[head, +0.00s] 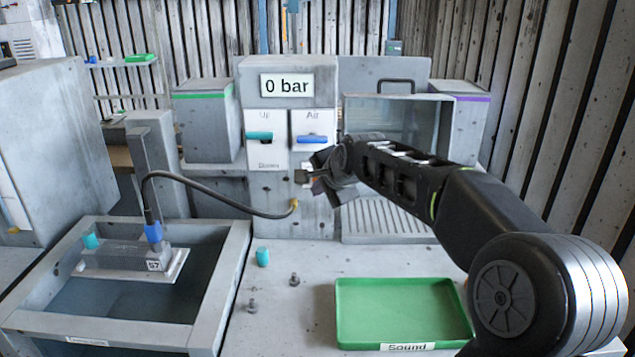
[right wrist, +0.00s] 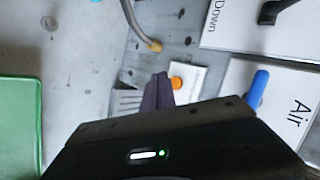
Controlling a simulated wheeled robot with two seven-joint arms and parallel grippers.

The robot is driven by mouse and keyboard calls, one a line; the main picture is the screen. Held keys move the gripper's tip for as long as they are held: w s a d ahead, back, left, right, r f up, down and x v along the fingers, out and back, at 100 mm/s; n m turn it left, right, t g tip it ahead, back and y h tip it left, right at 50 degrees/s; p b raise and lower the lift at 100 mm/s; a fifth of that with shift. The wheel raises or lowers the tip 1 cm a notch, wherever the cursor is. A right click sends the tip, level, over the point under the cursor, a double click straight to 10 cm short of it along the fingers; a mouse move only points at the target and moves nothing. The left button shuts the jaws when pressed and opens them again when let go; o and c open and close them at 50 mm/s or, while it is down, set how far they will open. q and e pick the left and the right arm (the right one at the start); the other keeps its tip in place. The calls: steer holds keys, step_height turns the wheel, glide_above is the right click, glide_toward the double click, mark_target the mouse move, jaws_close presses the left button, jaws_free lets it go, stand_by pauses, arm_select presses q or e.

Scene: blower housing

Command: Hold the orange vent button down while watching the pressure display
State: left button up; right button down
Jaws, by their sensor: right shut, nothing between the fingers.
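The pressure display (head: 287,85) at the top of the grey panel (head: 265,185) reads "0 bar". The orange vent button (right wrist: 176,83) shows in the right wrist view on a small white plate; in the head view my right gripper hides it. My right gripper (head: 302,177) is shut and empty, reaching in from the right to the panel front below the Air lever. In the right wrist view its fingertips (right wrist: 160,90) are right beside the button, overlapping it in the picture. I cannot tell whether they touch or press it. My left gripper is not in view.
Above the gripper are a teal Up/Down lever (head: 260,135) and a blue Air lever (head: 312,139). A dark hose (head: 225,205) runs from the panel to a grey block (head: 120,257) over a tank. A green tray (head: 400,310) marked "Sound" lies front right, a teal cap (head: 262,257) nearby.

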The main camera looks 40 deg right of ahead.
steer(key=s+a, duration=0.1)
steer(key=s+a+b, duration=0.1)
steer(key=s, duration=0.1)
steer(key=shift+s+a, duration=0.2)
steer(key=shift+a, duration=0.1)
stand_by(0.5)
